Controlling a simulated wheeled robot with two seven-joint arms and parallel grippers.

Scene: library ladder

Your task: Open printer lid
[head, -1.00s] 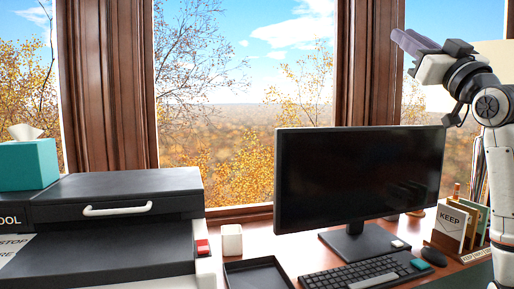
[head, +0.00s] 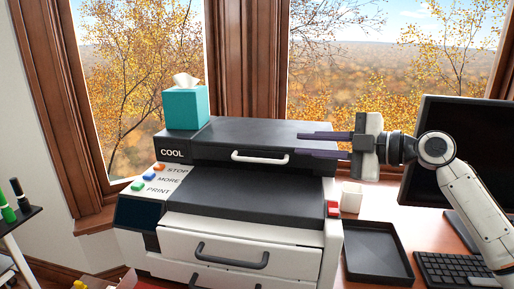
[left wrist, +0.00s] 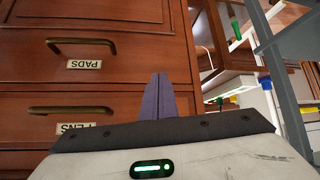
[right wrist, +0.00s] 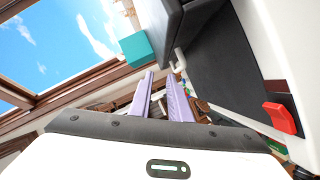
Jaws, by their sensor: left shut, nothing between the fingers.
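The printer (head: 225,220) stands in the middle of the head view. Its dark top lid (head: 262,133) lies flat and closed, with a white handle (head: 260,157) on its front edge. My right gripper (head: 299,144) is open and empty, its purple fingers pointing left at the lid's right end, just right of the handle. In the right wrist view the handle (right wrist: 180,60) shows just beyond the fingertips; contact cannot be told. My left gripper (left wrist: 160,76) is shut and empty in front of wooden drawers; it is outside the head view.
Buttons (head: 158,178) line the printer's left front. A white cube (head: 351,197), a black tray (head: 376,252) and a monitor (head: 430,150) are on the right.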

